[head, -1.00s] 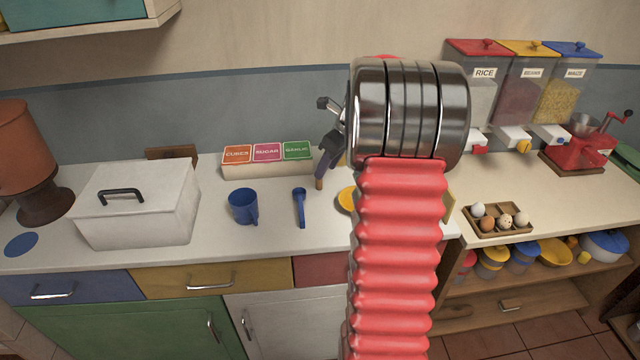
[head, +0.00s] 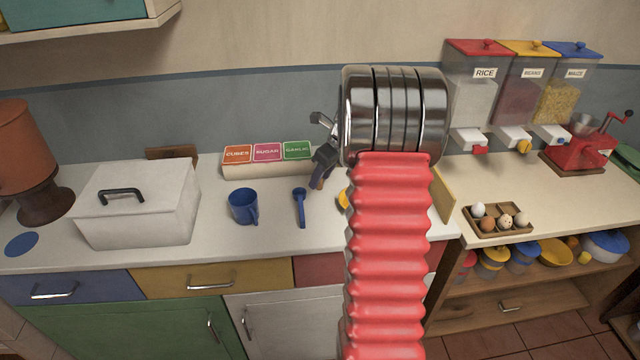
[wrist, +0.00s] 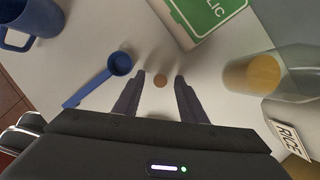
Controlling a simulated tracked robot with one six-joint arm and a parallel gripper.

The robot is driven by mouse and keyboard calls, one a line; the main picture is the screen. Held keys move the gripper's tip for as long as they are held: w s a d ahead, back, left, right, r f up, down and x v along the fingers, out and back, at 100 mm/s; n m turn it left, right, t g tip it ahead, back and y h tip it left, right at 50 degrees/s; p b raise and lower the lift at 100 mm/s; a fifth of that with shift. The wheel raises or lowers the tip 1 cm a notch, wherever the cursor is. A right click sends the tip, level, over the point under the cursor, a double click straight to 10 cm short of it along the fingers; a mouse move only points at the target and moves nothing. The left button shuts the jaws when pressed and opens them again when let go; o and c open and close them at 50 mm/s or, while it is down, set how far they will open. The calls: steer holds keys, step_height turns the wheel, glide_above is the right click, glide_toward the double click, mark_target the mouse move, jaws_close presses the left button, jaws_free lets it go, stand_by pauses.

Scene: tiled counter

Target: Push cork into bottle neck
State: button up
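A small round brown cork (wrist: 160,80) shows end-on in the wrist view, on or just above the white counter. My gripper (wrist: 160,78) is open, with its two dark fingers on either side of the cork and a visible gap at each side. A see-through vessel with a yellow round patch (wrist: 250,73) is at the right of the wrist view. I cannot tell whether it is the bottle. My arm hides part of the counter.
A blue scoop (head: 300,208) and blue mug (head: 243,206) are left of my gripper. A box with coloured labels (head: 267,160) stands behind. A white lidded box (head: 137,205) is farther left. An egg tray (head: 497,220) and dispensers (head: 515,95) are right.

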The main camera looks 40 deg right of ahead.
steer(key=shift+c, duration=0.5)
jaws_close()
steer(key=shift+r, duration=0.1)
step_height(320, 180, up, 10)
stand_by(0.6)
stand_by(0.4)
